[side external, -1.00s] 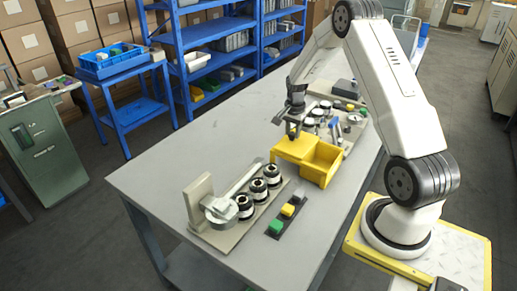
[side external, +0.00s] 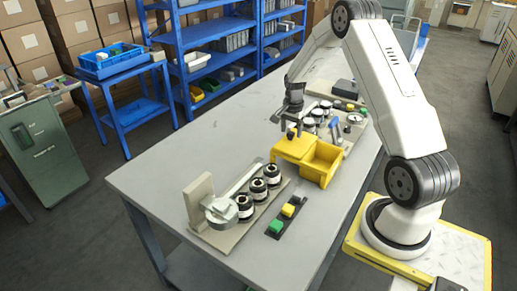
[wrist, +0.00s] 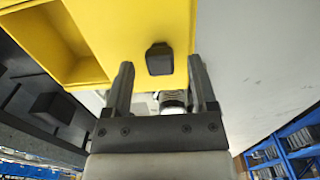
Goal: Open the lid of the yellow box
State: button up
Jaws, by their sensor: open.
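The yellow box (side external: 318,174) stands on the grey table, with an open, empty-looking compartment on its right side. Its yellow lid (side external: 293,148) lies flat over the left part and looks closed. In the wrist view the lid (wrist: 122,35) carries a small black knob (wrist: 160,60). My gripper (side external: 291,130) is just above the lid, pointing down. In the wrist view my gripper (wrist: 161,68) is open, with one finger on each side of the knob and a gap to each. I cannot tell how far down the fingers reach along the knob.
A fixture with round black-and-white parts (side external: 245,203) stands at the front left of the box. A dark strip with coloured blocks (side external: 287,214) lies in front. A board with several small parts (side external: 335,122) is behind. The table's left side is clear.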

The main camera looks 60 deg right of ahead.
aim_at(291, 132)
jog(key=shift+r, duration=3.7)
jog(key=s+a+r+n+t, duration=0.1)
jog(key=a+n, duration=0.4)
jog(key=a, duration=0.4)
jog(key=s+a+r+n, duration=0.15)
jog(key=a+n, duration=0.25)
jog(key=a, duration=0.6)
jog(key=s+a+n+t, duration=0.1)
jog(key=s+a+n, duration=0.7)
jog(key=a, duration=0.4)
jog(key=shift+s+a+n+t, duration=0.15)
jog(key=shift+s+n+t, duration=0.15)
jog(key=shift+s+n, duration=0.15)
